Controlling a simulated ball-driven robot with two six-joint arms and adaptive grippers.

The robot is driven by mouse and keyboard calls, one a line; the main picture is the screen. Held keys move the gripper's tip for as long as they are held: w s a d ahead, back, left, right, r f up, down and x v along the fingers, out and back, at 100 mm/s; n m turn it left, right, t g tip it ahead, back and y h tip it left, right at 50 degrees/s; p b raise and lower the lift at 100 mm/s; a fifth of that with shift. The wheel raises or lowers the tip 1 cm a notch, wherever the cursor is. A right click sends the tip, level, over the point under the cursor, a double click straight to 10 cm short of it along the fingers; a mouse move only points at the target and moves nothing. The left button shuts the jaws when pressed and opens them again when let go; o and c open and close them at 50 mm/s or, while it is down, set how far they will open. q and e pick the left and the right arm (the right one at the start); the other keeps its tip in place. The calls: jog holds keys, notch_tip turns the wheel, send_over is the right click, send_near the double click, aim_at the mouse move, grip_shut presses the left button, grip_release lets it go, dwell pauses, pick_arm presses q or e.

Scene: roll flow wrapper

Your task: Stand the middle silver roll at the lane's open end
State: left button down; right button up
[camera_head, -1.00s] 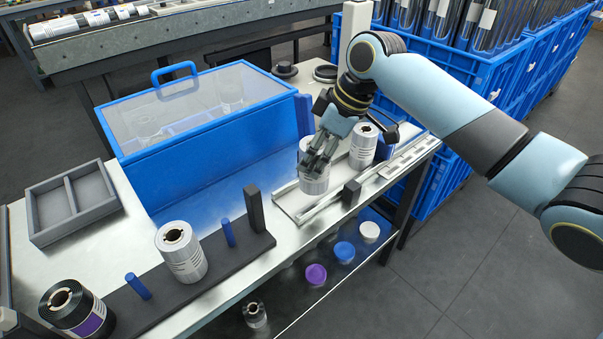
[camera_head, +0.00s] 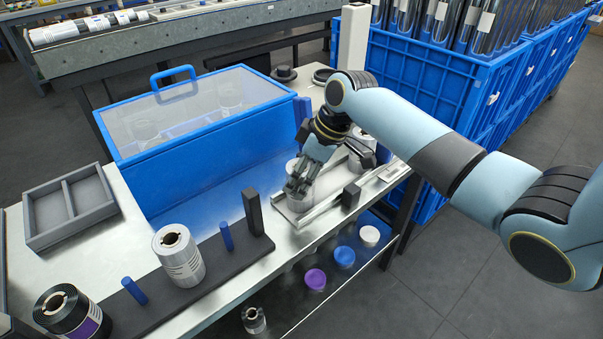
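My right gripper (camera_head: 301,184) reaches down over a silver roll (camera_head: 299,204). Its fingers lie around the roll's top and appear shut on it; they hide much of it. The roll is upright at the near-left end of the metal lane (camera_head: 312,215), and I cannot tell whether it touches the lane floor. Another silver roll (camera_head: 362,154) stands farther back in the lane, partly behind my wrist. A third silver roll (camera_head: 178,256) stands upright on the dark bar rack (camera_head: 205,268). A black roll with a purple label (camera_head: 72,312) stands at the near left. My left gripper is not in view.
A blue bin with a clear lid (camera_head: 205,135) stands behind the rack. A grey divided tray (camera_head: 70,205) is at left. Coloured caps (camera_head: 344,256) lie on the lower shelf.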

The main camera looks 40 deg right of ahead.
jog(key=o, duration=0.3)
jog(key=shift+r, duration=0.1)
jog(key=p+v, duration=0.1)
jog(key=v, duration=1.1)
